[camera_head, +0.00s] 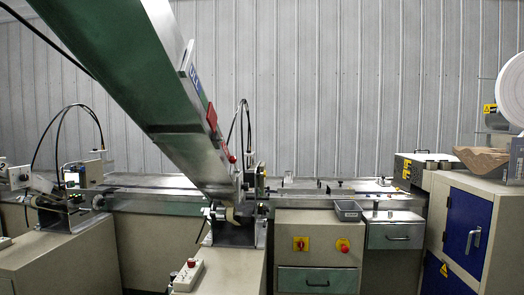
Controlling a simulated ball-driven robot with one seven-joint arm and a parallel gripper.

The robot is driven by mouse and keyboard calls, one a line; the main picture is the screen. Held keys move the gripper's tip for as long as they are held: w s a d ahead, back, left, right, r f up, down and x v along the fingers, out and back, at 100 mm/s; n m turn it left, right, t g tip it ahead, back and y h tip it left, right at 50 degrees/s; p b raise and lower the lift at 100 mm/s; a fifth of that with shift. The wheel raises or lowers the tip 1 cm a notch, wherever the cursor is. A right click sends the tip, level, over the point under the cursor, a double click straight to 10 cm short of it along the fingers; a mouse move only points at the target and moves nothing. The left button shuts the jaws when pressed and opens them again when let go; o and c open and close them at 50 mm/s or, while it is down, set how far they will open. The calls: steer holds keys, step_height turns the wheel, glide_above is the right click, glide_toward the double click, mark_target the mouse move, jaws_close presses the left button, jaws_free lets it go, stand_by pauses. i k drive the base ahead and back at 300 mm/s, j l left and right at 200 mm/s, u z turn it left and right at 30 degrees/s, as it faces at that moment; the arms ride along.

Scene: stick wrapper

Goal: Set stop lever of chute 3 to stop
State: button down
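A large green chute (125,75) with metal side rails slopes from the upper left down to the machine line at the centre. A blue label (195,79) on its side is too slanted to read, so I cannot tell whether this is chute 3. A red lever-like part (212,117) sits on the chute's right side. A small red knob (232,159) is lower down near its end. I cannot tell which of these is the stop lever or how it is set. My gripper is not in view.
A control box (188,275) with a red button stands on the front cabinet. A grey tray (348,210) sits on the line. A blue-doored cabinet (468,230) stands at right. A black cable crosses the upper left.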

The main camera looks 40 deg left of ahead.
mark_target(231, 159)
steer(key=i, duration=3.4)
steer(key=u, duration=1.8)
